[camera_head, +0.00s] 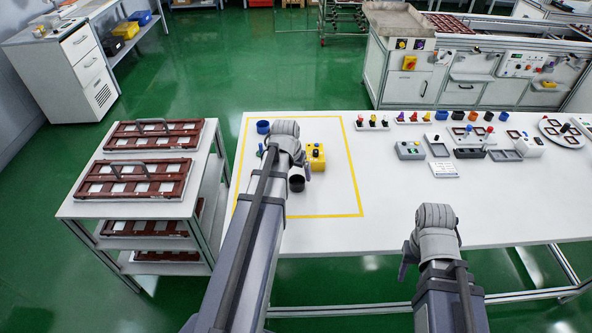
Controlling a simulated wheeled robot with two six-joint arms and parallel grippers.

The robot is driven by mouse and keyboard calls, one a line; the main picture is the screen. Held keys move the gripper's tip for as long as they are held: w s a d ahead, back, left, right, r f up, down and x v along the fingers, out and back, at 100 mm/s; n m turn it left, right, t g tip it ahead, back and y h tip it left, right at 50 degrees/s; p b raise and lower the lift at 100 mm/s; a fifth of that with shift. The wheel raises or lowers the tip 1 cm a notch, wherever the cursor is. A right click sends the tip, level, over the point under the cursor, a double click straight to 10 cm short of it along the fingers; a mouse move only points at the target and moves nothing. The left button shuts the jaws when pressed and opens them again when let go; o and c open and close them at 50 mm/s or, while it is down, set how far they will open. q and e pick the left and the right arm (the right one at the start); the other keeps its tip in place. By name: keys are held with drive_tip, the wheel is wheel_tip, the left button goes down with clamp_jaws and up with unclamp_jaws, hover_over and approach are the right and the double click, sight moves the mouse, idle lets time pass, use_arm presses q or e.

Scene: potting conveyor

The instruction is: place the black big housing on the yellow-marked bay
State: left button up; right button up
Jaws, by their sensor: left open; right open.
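The yellow-marked bay (361,214) is a yellow outline on the left part of the white table. A round black housing (297,184) shows inside the outline, beside my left wrist, which partly covers it. I take it for the black big housing; whether it rests fully on the table is hard to see. My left gripper (285,160) is over the bay, open, with its fingers spread either side of the wrist. Whether it touches the housing cannot be seen. My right gripper (430,249) is open near the table's front edge, away from the housing; its fingers are mostly hidden.
Control boxes (410,150), small coloured parts and a round plate (561,133) fill the table's back right. A rack (92,208) with brown-framed trays stands left. The front middle table is clear.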

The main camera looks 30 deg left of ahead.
use_arm(q)
drive_tip(key=p+v, duration=0.5)
drive_tip(key=v, duration=0.1)
drive_tip(key=shift+r, duration=0.3)
drive_tip(key=s+d+m+g, duration=0.1)
drive_tip(key=s+d, duration=0.3)
drive_tip(key=d, duration=0.6)
drive_tip(key=s+d+m+g, duration=0.1)
drive_tip(key=s+d, duration=0.4)
drive_tip(key=d, duration=0.5)
drive_tip(key=s+d+m+g, duration=0.1)
drive_tip(key=s+d+m, duration=0.2)
drive_tip(key=d, duration=0.7)
drive_tip(key=shift+s+f+m+g+y, duration=0.3)
drive_tip(key=shift+s+f+g+y, duration=0.15)
drive_tip(key=shift+s, duration=0.2)
